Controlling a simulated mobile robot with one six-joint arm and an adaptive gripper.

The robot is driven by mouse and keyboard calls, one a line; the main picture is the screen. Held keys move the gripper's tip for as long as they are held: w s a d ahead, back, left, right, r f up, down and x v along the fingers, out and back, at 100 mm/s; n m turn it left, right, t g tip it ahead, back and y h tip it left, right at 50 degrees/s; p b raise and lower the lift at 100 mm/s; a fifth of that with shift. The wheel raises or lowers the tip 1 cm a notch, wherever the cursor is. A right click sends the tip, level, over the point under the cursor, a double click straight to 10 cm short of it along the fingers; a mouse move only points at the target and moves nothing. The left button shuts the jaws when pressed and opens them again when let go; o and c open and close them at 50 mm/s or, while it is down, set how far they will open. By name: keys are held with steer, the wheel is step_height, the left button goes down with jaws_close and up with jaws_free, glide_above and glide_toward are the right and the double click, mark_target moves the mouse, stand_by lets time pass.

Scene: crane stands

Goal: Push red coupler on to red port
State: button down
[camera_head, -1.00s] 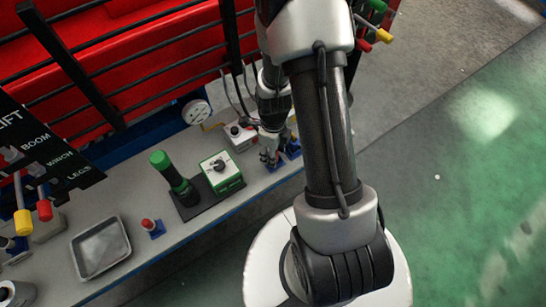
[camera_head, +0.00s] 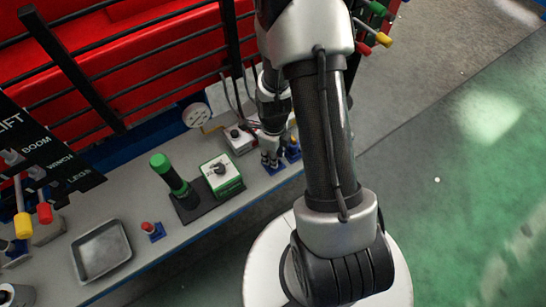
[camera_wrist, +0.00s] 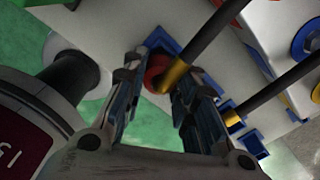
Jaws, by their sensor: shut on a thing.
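In the wrist view my gripper (camera_wrist: 157,98) has its two fingers closed around the red coupler (camera_wrist: 157,66). The coupler has a gold fitting (camera_wrist: 173,75) and a black hose running up to the right. It is at a blue bracket (camera_wrist: 160,40); I cannot tell whether it is clear of the bracket. In the head view my gripper (camera_head: 270,158) is low over the bench, and the coupler cannot be made out.
A second hose with a yellow fitting (camera_wrist: 232,117) sits by another blue bracket (camera_wrist: 250,138). Left along the bench (camera_head: 165,258) are a green-topped lever (camera_head: 170,174), a green-and-white box (camera_head: 222,176), a red-capped piece (camera_head: 148,228) and a grey tray (camera_head: 127,246). A round gauge (camera_head: 196,114) stands behind.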

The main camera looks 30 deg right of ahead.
steer(key=shift+r+p, duration=1.85)
steer(key=shift+r, duration=0.65)
steer(key=shift+w+r, duration=0.15)
steer(key=shift+w, duration=0.05)
steer(key=w+r+m+p, duration=0.3)
steer(key=w+r+p, duration=0.4)
steer(key=w+r, duration=0.45)
steer(key=f+b, duration=0.1)
steer(key=f, duration=0.1)
steer(key=w+f+b, duration=0.1)
steer(key=f, duration=0.1)
steer(key=f+b, duration=0.1)
steer(key=f, duration=0.2)
steer(key=shift+w+a, duration=0.2)
steer(key=shift+w, duration=0.05)
steer(key=shift+f+b, duration=0.4)
steer(key=shift+f+b, duration=1)
steer(key=shift+f, duration=0.45)
steer(key=c, duration=1.2)
jaws_free()
